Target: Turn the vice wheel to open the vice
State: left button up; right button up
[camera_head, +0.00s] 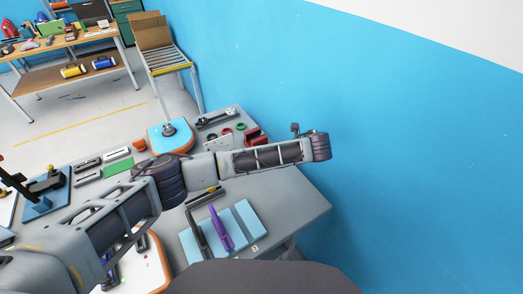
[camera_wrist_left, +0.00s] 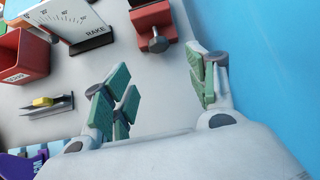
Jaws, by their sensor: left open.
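In the left wrist view, a red block with a dark screw and round knob (camera_wrist_left: 157,42), which looks like the vice and its wheel, stands at the top centre. Its upper part is cut off by the frame edge. My left gripper (camera_wrist_left: 162,90) is open, with green-padded fingers apart and nothing between them. The knob lies beyond the fingertips, apart from them. In the head view my left arm crosses the table from lower left to right, and its fingers cannot be made out. My right gripper is not in view.
A white RAKE gauge (camera_wrist_left: 72,18) and a red bin (camera_wrist_left: 22,55) stand left of the block. A blue wall (camera_head: 400,150) borders the grey table. A purple tool (camera_head: 221,228) lies on light-blue boards. An orange-edged blue board (camera_head: 170,137) lies behind my arm.

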pick_arm(q)
jog(key=shift+a+r, duration=0.1)
jog(key=shift+a, duration=0.1)
jog(key=shift+d, duration=0.1)
jog(key=shift+x, duration=6.95)
jog(key=shift+c, duration=0.5)
jog(key=c, duration=1)
